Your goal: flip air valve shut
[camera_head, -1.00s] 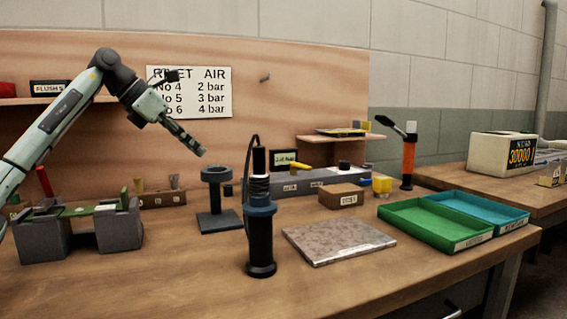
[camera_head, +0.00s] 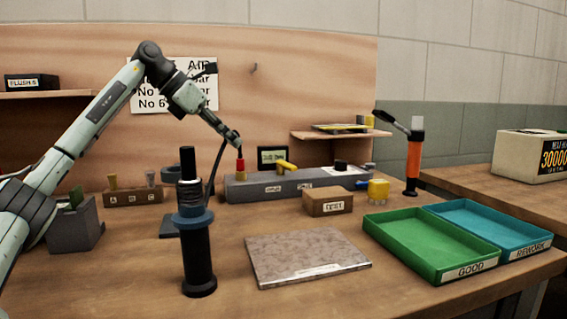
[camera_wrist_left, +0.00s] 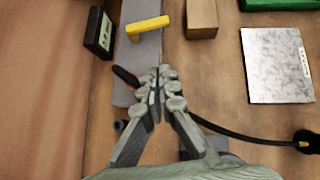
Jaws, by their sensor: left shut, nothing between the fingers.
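The air valve's yellow lever (camera_head: 287,166) sits on top of a long grey manifold block (camera_head: 262,189) at the back of the bench. In the left wrist view the yellow lever (camera_wrist_left: 148,27) lies across the block, ahead of my fingertips. My left gripper (camera_head: 235,140) is shut and empty. It is above the block's left end, just over a red-topped piece (camera_head: 240,165), and left of the lever, apart from it. My right gripper is not in view.
A small dark display (camera_head: 272,155) stands behind the block. A cardboard box (camera_head: 327,201) is in front of its right part. A black upright tool (camera_head: 197,243) with a cable stands in front. A grey plate (camera_head: 305,255) and green tray (camera_head: 430,243) lie to the right.

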